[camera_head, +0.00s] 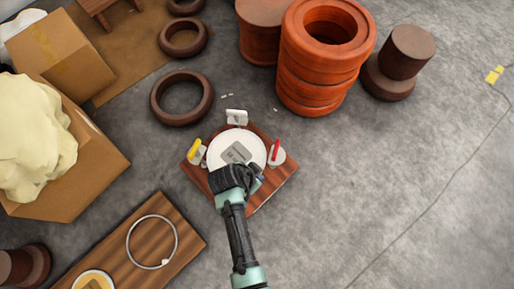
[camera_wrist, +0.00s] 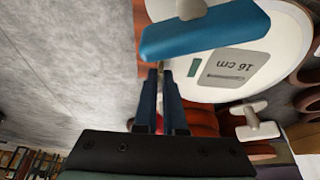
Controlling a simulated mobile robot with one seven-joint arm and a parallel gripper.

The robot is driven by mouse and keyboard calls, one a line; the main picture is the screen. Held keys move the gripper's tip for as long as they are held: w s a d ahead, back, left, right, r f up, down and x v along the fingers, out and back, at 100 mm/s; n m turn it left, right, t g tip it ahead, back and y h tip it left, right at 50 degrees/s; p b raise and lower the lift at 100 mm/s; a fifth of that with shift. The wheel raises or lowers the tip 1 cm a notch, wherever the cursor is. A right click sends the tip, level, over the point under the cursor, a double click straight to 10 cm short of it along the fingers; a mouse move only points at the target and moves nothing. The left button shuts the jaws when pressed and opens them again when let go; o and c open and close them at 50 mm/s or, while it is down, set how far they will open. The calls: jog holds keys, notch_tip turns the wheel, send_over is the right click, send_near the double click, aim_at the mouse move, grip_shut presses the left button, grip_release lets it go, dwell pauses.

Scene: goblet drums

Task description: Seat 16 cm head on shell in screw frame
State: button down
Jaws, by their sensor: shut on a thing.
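The white round head (camera_head: 228,138) with a grey label lies on the red-brown wooden screw frame (camera_head: 286,178). In the wrist view the label on the head (camera_wrist: 222,88) reads "16 cm", upside down. Around it stand a yellow-handled post (camera_head: 195,150), a white post (camera_head: 237,117) and a red-handled post (camera_head: 276,153). A blue handle (camera_wrist: 205,35) shows large in the wrist view, at the head's near edge. My gripper (camera_wrist: 163,72) is shut at this handle's end; the exact contact is hidden. The shell is not visible under the head.
A wooden board (camera_head: 185,243) with a metal ring (camera_head: 131,244) and another round disc (camera_head: 93,281) lies at lower left. Dark rings (camera_head: 157,108) lie behind, and stacked orange rings (camera_head: 318,75) stand at upper right. Cardboard boxes (camera_head: 95,165) stand left.

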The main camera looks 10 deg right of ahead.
jog(key=shift+f, duration=0.2)
dwell(0.6)
jog(key=c, duration=0.9)
grip_release()
jog(key=p+v, duration=0.8)
jog(key=v, duration=0.5)
jog(key=shift+w, duration=0.1)
